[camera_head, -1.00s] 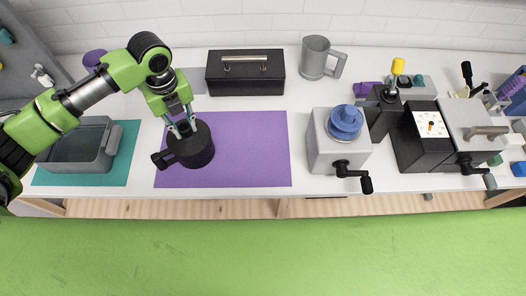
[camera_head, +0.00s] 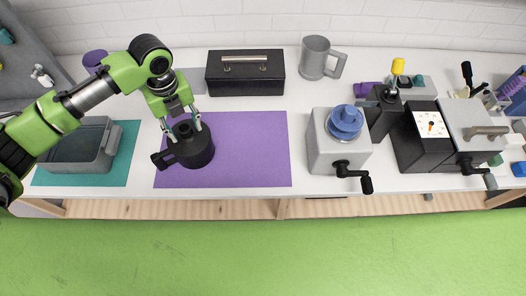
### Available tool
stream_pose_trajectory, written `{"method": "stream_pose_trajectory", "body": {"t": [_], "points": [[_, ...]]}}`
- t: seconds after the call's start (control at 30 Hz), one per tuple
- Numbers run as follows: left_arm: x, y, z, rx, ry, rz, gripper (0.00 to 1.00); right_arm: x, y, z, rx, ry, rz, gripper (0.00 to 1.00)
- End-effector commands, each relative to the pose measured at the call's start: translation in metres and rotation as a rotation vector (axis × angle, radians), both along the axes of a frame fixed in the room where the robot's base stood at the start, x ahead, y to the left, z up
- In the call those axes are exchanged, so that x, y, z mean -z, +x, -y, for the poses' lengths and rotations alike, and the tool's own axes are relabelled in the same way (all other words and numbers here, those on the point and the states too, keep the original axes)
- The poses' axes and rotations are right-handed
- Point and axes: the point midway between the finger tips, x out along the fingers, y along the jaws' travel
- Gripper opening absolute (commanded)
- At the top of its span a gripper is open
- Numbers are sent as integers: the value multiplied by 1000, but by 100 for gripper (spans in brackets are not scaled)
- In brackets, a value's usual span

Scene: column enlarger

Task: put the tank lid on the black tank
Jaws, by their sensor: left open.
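The black tank (camera_head: 192,157) stands upright on the purple mat (camera_head: 245,150), its handle pointing left. A dark round piece (camera_head: 185,130), which looks like the tank lid, shows at the tank's top between my fingers. It is dark on dark, so I cannot tell how it is seated. My left gripper (camera_head: 184,132) points down over the tank top, its fingers spread open on either side of this piece. My right gripper is out of view.
A grey tray (camera_head: 107,150) on a teal mat (camera_head: 128,155) lies left of the tank. A black box (camera_head: 245,82) and a grey mug (camera_head: 314,58) stand behind. A grey crank device (camera_head: 325,155) with a blue top stands right. The purple mat's right half is clear.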

Motion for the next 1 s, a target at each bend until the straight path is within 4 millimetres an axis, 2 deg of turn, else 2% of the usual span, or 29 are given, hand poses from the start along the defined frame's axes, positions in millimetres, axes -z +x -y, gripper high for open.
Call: {"method": "stream_pose_trajectory", "body": {"t": [0.27, 1.0], "points": [[-2, 0, 0, 0, 0, 1, 42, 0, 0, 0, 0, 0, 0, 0], [-31, 1, 0, 0, -1, 2, 42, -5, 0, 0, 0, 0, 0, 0]]}}
